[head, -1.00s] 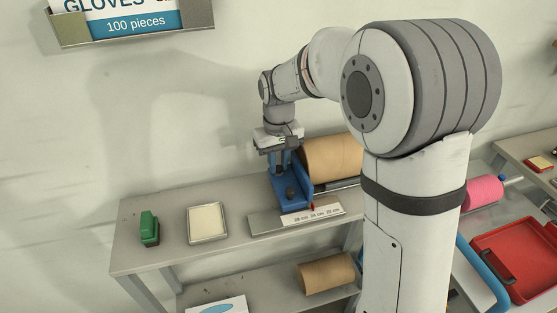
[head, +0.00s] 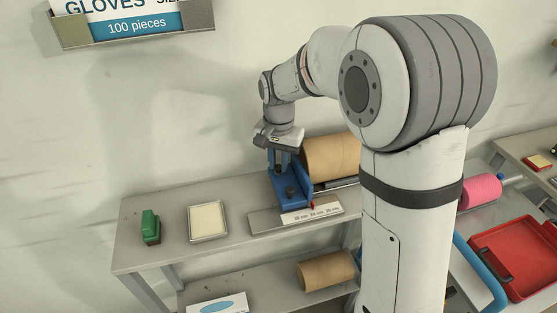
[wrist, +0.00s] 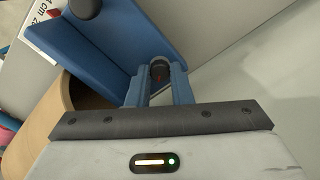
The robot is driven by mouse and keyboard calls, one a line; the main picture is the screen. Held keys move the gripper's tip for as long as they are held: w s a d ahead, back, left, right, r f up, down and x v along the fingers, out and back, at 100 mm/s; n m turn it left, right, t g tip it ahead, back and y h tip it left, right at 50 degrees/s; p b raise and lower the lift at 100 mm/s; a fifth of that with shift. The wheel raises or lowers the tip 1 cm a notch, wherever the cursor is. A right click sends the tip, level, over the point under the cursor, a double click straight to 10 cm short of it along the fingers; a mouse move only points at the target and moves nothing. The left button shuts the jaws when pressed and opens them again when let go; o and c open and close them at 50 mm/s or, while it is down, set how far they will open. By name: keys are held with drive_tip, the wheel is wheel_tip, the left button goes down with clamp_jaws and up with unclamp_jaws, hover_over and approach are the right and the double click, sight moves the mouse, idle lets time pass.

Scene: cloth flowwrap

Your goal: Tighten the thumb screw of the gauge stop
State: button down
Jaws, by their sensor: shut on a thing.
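The blue gauge stop (head: 304,187) stands on the bench at the measuring rail. A dark round knob (head: 290,190) sits on its lower part and shows at the top of the wrist view (wrist: 110,6). My gripper (head: 281,165) points down at the back of the stop. In the wrist view its blue fingers (wrist: 158,84) are shut around the dark head of the thumb screw (wrist: 158,70). The fingers hide the screw's sides. A white scale (head: 312,213) with centimetre marks lies in front, with a small red pointer beside it.
A large brown roll (head: 332,156) lies right behind the stop, close to my gripper. A green-handled object (head: 150,226) and a pale framed pad (head: 207,222) stand on the left of the bench (head: 165,257). Another brown roll (head: 326,270) lies on the lower shelf.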

sight(279, 166)
drive_tip(key=shift+m, duration=0.3)
drive_tip(key=c, duration=1.3)
unclamp_jaws()
drive_tip(key=shift+r, duration=3.9)
